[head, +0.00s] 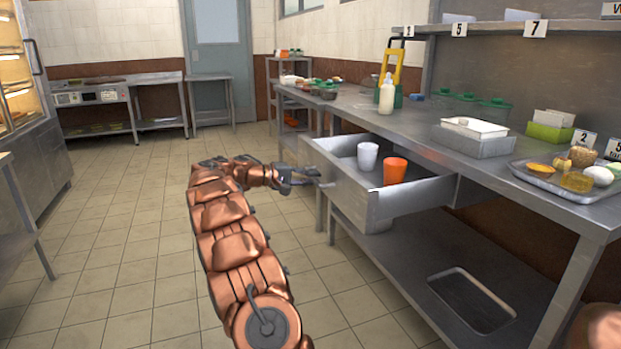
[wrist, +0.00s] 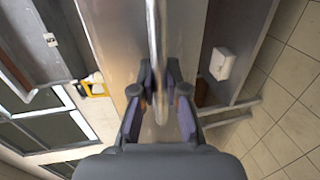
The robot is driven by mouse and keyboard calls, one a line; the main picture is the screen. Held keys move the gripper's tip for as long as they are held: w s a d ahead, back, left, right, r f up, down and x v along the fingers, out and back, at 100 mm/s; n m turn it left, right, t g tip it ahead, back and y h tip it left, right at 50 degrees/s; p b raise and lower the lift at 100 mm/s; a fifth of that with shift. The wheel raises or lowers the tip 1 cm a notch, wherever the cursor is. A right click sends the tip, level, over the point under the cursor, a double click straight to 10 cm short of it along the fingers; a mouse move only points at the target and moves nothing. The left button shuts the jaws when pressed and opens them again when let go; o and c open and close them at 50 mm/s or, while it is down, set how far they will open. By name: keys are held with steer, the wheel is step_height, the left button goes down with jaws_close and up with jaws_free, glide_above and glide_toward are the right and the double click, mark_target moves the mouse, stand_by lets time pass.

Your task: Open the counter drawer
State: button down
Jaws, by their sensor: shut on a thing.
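The counter drawer (head: 350,197) stands pulled out from under the steel counter (head: 390,125). A white cup (head: 367,156) and an orange cup (head: 395,170) stand upright inside it. My gripper (head: 312,180) is at the outer face of the drawer, to its left. In the wrist view my gripper (wrist: 160,75) is shut on the drawer's handle (wrist: 156,40), a slim metal bar running between the two fingers. In the head view the handle is small and mostly hidden by the fingers.
A lower shelf (head: 405,260) runs under the counter. On the counter stand a white bottle (head: 387,95), a white box (head: 474,128) and a tray of ingredients (head: 540,180). The tiled floor (head: 130,240) left of my arm is clear.

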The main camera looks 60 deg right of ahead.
steer(key=c, duration=1.2)
jaws_free()
steer(key=shift+w+a, duration=0.1)
steer(key=shift+w, duration=0.05)
steer(key=v, duration=1.1)
steer(key=shift+w+a, duration=0.25)
steer(key=shift+r, duration=0.1)
